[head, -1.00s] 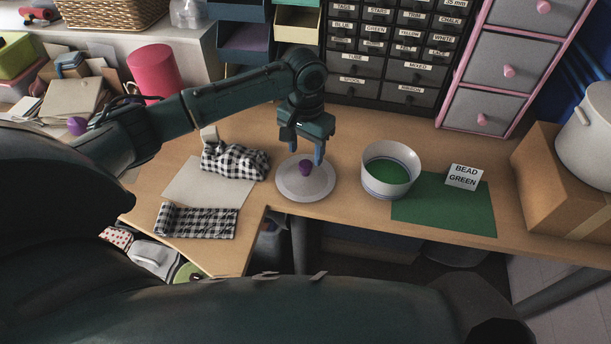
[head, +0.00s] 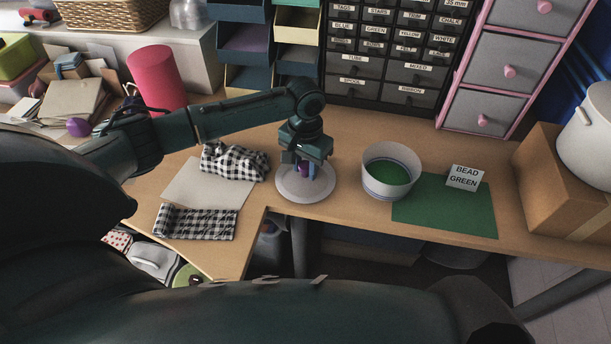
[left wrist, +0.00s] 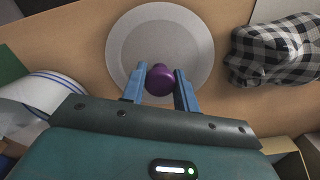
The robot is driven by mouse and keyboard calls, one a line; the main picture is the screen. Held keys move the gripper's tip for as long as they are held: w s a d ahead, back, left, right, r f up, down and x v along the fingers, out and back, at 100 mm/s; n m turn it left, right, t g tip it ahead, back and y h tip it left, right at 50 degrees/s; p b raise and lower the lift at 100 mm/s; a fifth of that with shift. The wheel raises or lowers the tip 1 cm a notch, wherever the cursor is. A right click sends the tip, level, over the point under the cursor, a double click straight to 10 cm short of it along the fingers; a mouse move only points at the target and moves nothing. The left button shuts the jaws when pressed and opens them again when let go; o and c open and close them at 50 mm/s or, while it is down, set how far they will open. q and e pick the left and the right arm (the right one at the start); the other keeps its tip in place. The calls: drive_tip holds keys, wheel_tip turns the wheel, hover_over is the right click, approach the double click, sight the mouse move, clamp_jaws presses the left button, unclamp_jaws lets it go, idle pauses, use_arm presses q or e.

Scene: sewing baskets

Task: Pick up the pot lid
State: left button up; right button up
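The pot lid (head: 290,192) is a pale grey disc with a purple knob (left wrist: 160,79), lying flat on the wooden table. My left gripper (head: 303,172) is down over the lid, pointing downward. In the left wrist view my left gripper's blue fingers (left wrist: 160,84) stand open, one on each side of the knob, with a small gap visible on the right side. The lid (left wrist: 160,29) also shows beyond the fingertips there. In the head view the gripper partly hides the knob. My right gripper is not in view.
A checkered cloth bundle (head: 234,162) lies close on the left. The table's front edge is just below the lid.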

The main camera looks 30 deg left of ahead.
use_arm(q)
drive_tip(key=c, duration=0.5)
drive_tip(key=shift+o, duration=0.2)
drive_tip(key=shift+r, duration=0.15)
